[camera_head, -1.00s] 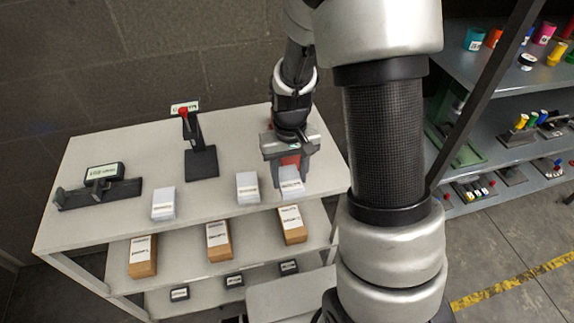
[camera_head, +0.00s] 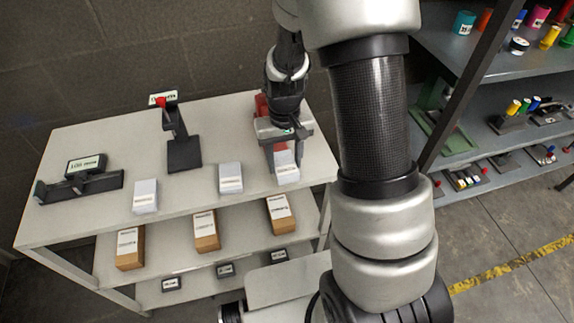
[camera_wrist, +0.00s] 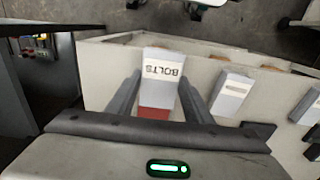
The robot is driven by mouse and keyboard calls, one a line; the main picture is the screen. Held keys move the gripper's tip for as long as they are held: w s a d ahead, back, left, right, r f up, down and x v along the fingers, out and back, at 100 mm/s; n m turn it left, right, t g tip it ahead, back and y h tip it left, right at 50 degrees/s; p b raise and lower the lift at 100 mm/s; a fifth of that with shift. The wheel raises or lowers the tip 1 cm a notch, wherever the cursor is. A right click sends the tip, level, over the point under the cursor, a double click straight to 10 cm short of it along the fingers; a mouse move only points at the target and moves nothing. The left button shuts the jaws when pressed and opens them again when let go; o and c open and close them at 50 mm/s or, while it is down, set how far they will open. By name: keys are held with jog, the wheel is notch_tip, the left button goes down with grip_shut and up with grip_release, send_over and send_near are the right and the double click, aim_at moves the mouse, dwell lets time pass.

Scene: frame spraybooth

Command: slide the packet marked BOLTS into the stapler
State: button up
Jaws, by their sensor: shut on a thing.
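The packet marked BOLTS (camera_wrist: 161,72) is white with a printed label, upside down in the wrist view. My gripper (camera_wrist: 157,84) has a finger on each side of it and is shut on it. In the head view the packet (camera_head: 286,167) is at the right end of the top shelf, below my gripper (camera_head: 284,150). A red body, apparently the stapler (camera_head: 262,105), shows behind my wrist. Red also shows between the fingers beside the packet in the wrist view. My gripper hides most of the red body, so I cannot tell whether the packet is inside it.
Two more white packets (camera_head: 230,177) (camera_head: 145,196) stand along the front of the top shelf (camera_head: 110,155). A black stand with a red knob (camera_head: 183,152) and a black device with a display (camera_head: 86,165) are farther left.

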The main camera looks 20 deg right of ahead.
jog(key=w, duration=0.1)
jog(key=w+f, duration=0.1)
jog(key=shift+w, duration=0.3)
jog(key=shift+w+f+b, duration=0.15)
jog(key=shift+w+b, duration=0.1)
jog(key=shift+w, duration=0.55)
jog(key=shift+w+f+b, duration=0.15)
jog(key=shift+w+b, duration=0.05)
jog(key=shift+w, duration=0.6)
jog(key=o, duration=1.1)
